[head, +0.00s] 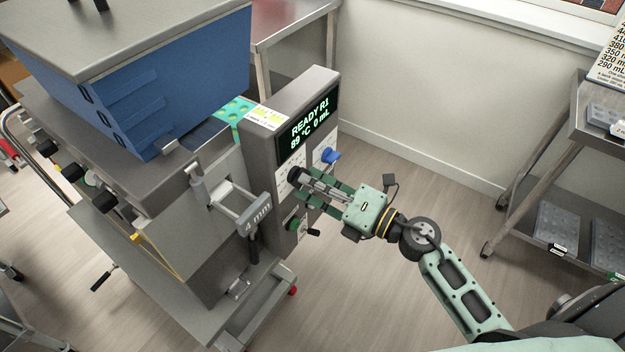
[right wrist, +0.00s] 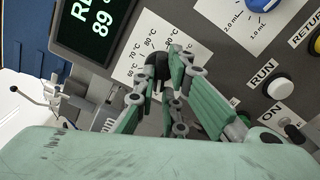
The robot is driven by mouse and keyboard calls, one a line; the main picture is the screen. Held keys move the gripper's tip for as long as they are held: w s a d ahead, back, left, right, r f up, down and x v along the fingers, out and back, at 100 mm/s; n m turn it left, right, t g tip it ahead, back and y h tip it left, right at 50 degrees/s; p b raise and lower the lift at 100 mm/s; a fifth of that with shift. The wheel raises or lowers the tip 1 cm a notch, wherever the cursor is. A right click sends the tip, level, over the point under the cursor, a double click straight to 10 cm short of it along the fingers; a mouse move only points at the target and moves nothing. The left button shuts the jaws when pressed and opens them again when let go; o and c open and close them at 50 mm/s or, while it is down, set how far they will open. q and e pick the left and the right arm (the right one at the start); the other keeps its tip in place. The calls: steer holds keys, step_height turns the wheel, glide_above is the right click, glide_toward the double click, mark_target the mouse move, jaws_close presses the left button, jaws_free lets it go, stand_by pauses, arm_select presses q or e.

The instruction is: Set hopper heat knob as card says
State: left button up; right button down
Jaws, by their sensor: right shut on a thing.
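The depositor's control panel (head: 262,160) faces my right arm. Its dark display (head: 309,125) reads READY R1, 89 °C, 0 mL; part of it also shows in the right wrist view (right wrist: 95,22). The black hopper heat knob (head: 293,173) sits below the display, on a white dial plate with °C marks. My right gripper (head: 303,180) is shut on this knob; in the right wrist view the fingers close around the dark knob (right wrist: 154,77) and hide part of it and its pointer. A white and yellow card (head: 266,117) lies on top of the machine, its text too small to read. My left gripper is not in view.
A blue knob (head: 330,155) with mL marks is right of the heat knob. A white RUN button (right wrist: 280,88) and an ON switch are close to the fingers. A tray cart (head: 560,150) stands at the right; the floor between is clear.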

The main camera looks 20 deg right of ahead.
steer(key=n+p, duration=0.7)
steer(key=n, duration=1.8)
steer(key=shift+f, duration=0.15)
stand_by(1.9)
stand_by(0.5)
